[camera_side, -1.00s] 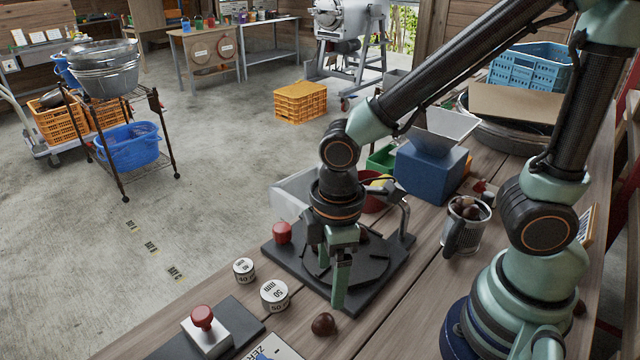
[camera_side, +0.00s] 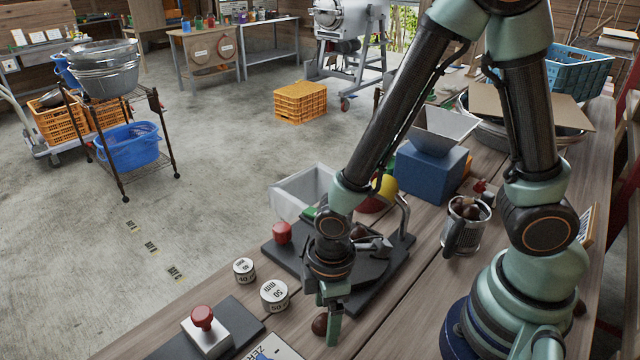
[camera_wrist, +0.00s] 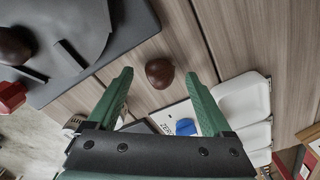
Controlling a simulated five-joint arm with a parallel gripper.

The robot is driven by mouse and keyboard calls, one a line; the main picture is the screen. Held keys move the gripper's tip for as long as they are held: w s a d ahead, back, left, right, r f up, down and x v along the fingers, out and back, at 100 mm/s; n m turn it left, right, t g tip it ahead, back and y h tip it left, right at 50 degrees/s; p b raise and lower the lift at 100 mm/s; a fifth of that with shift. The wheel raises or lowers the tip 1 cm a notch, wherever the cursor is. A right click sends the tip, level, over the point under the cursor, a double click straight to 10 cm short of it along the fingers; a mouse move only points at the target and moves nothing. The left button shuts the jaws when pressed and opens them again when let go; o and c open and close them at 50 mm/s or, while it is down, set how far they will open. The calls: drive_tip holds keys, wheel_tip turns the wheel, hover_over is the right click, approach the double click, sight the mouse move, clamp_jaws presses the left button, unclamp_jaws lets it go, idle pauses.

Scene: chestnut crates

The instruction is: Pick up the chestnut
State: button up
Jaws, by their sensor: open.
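A brown chestnut (camera_side: 319,324) lies on the wooden bench in front of the dark plate, partly hidden by my gripper (camera_side: 327,318) in the side view. In the wrist view the whole chestnut (camera_wrist: 160,73) shows on the wood, between the tips of my gripper's two green fingers (camera_wrist: 158,80). The fingers are spread, with a clear gap on each side of the chestnut. Nothing is held. How high the fingertips are above the wood is hard to tell.
A dark plate (camera_side: 283,257) with a red knob (camera_side: 282,232) lies behind my gripper. Another chestnut (camera_wrist: 14,45) rests on it. Two white cylinders, marked 40 (camera_side: 244,270) and 50 (camera_side: 274,295), stand to the left. A metal mug (camera_side: 482,237) holding chestnuts stands to the right.

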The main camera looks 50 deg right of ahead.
drive_tip(key=shift+f, duration=0.65)
clamp_jaws()
drive_tip(key=shift+r, duration=0.1)
